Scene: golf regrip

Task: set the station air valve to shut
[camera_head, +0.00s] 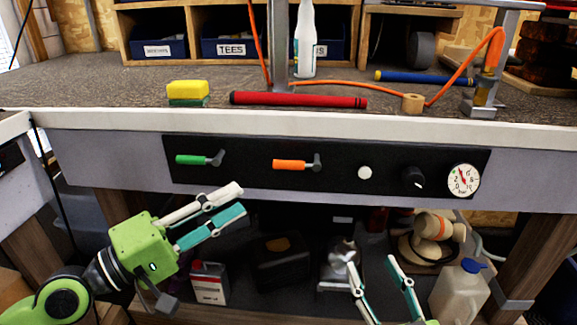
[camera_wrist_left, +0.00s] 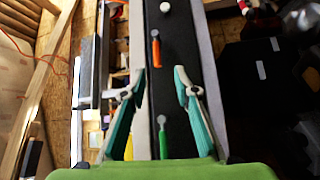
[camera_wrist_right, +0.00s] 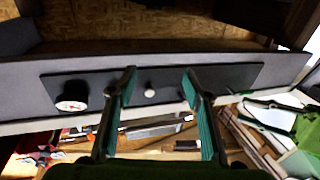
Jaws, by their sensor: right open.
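A black panel (camera_head: 340,190) on the bench front carries two levers, and I cannot tell from labels which is the air valve. The green-handled lever (camera_head: 190,160) and the orange-handled lever (camera_head: 290,165) both lie about level, handles pointing left from grey pivots. The left wrist view shows the green lever (camera_wrist_left: 163,140) and orange lever (camera_wrist_left: 156,50). A round gauge (camera_head: 464,181) sits at the panel's right end. My right gripper (camera_head: 371,262) is open and empty, lower and further right, apart from the panel.
A white button (camera_head: 365,173) and black knob (camera_head: 413,179) are also on the panel. A red tube (camera_head: 300,100), yellow sponge (camera_head: 188,87) and orange hose (camera_head: 350,85) lie on the benchtop. A jug (camera_head: 459,292) and a can (camera_head: 209,284) stand below.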

